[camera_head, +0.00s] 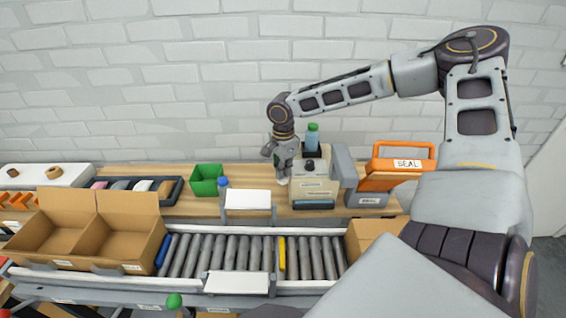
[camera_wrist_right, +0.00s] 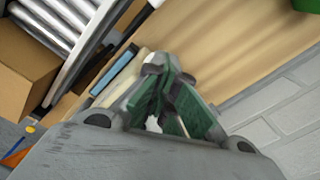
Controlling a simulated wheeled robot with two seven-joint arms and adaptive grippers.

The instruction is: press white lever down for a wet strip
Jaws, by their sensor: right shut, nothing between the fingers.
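The tape dispenser (camera_head: 312,190) is a beige box on the wooden bench, with a dark slot low on its front. A blue bottle with a green cap (camera_head: 313,138) and a black knob stand on its top. My right gripper (camera_head: 281,178) is shut and empty, pointing down close by the dispenser's left side. A small whitish piece shows at its fingertips; I cannot tell if it is the white lever or whether they touch. In the wrist view the shut fingers (camera_wrist_right: 156,62) are beside the dispenser (camera_wrist_right: 122,78). My left gripper is out of view.
An orange-framed holder marked SEAL (camera_head: 402,163) stands right of the dispenser. A green bin (camera_head: 206,180) is to the left. A roller conveyor (camera_head: 215,255) runs in front, with an open cardboard box (camera_head: 128,240) on its left. A white brick wall is behind.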

